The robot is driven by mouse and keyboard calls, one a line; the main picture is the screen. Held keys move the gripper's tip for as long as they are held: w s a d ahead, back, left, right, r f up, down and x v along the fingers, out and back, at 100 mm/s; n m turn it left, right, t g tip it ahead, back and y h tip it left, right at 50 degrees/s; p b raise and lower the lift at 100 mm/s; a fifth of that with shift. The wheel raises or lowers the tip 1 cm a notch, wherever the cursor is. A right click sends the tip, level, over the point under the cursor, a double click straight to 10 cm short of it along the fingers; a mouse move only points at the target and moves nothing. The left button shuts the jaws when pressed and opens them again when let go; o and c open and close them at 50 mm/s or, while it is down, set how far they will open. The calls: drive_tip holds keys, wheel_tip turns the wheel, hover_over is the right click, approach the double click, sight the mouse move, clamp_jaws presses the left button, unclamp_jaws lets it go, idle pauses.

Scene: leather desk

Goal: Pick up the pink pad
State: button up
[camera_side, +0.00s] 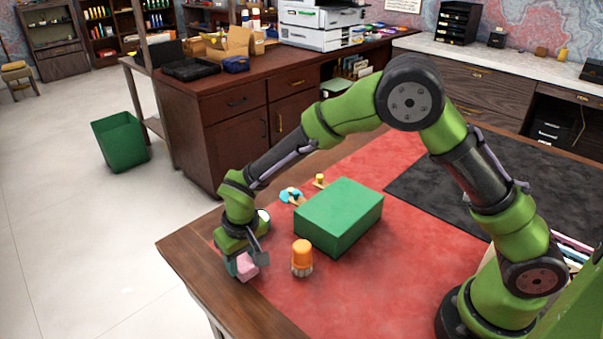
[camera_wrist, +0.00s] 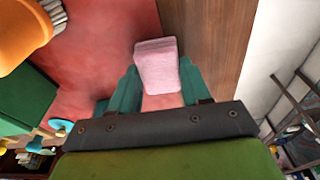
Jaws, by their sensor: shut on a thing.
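The pink pad (camera_side: 247,266) is a small block near the left edge of the red leather mat in the side view. In the wrist view the pad (camera_wrist: 157,67) sits between the two teal fingers. My gripper (camera_side: 246,264) points down and is shut on the pad; the wrist view also shows my gripper (camera_wrist: 156,88) with a finger on each side of it. The pad's lower edge is close to the mat; I cannot tell whether it touches.
The wooden desk edge (camera_side: 205,283) is close on the left. The red mat (camera_side: 370,285) is clear at front right.

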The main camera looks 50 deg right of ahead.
sight(243, 262)
drive_tip(key=shift+c, duration=0.4)
drive_tip(key=shift+r, duration=0.35)
wheel_tip(243, 262, up, 9)
drive_tip(key=shift+r, duration=0.2)
drive_tip(key=o, duration=0.4)
drive_tip(key=shift+c, duration=1.4)
